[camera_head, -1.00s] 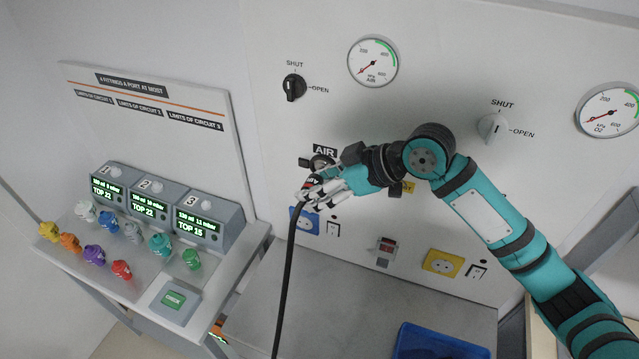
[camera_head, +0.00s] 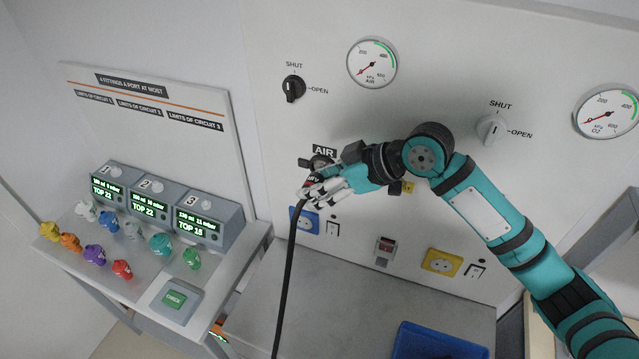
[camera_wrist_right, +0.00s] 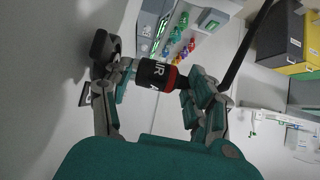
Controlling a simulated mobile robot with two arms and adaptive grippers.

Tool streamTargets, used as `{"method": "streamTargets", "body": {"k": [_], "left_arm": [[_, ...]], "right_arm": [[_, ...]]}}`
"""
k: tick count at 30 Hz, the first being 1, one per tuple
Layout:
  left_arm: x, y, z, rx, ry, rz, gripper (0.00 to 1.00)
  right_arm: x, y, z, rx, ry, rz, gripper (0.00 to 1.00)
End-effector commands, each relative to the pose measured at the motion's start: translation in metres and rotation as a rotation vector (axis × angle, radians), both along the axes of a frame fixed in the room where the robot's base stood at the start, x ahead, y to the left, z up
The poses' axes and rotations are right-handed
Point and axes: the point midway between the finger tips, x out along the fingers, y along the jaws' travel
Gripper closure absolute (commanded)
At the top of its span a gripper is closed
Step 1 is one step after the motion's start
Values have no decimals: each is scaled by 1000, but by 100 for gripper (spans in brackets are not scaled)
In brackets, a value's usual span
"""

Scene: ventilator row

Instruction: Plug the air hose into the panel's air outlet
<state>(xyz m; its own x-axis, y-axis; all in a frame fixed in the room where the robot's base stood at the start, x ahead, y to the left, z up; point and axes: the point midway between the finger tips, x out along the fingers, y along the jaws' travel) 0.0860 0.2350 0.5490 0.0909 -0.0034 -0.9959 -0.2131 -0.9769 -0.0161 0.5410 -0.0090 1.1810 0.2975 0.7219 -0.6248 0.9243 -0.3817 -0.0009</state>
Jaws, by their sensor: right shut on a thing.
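The black hose (camera_head: 287,270) rises from below to its plug (camera_head: 311,181). My right gripper (camera_head: 318,187) is shut on the plug, just below the AIR outlet (camera_head: 319,163) on the panel. In the right wrist view the plug (camera_wrist_right: 157,74) is black with white AIR lettering and a red band, between the fingers of the right gripper (camera_wrist_right: 160,84). Its metal end points at the dark round outlet (camera_wrist_right: 103,48) and is very close to it. I cannot tell whether they touch or are joined. My left gripper is not in view.
The air valve knob (camera_head: 292,88) and air gauge (camera_head: 372,63) are above the outlet. A blue socket (camera_head: 304,221) is below. Coloured fittings (camera_head: 122,269) stand on the side bench at left. A blue tray (camera_head: 440,343) lies at the lower right.

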Motion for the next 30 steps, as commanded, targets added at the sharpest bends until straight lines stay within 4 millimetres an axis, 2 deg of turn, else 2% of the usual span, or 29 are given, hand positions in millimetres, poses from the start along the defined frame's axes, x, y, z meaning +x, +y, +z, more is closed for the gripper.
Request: {"method": "streamTargets", "body": {"k": [19,30], "left_arm": [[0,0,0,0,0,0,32],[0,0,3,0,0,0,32]], "right_arm": [[16,-7,3,1,-10,-8,88],[16,-7,5,2,-13,-11,88]]}}
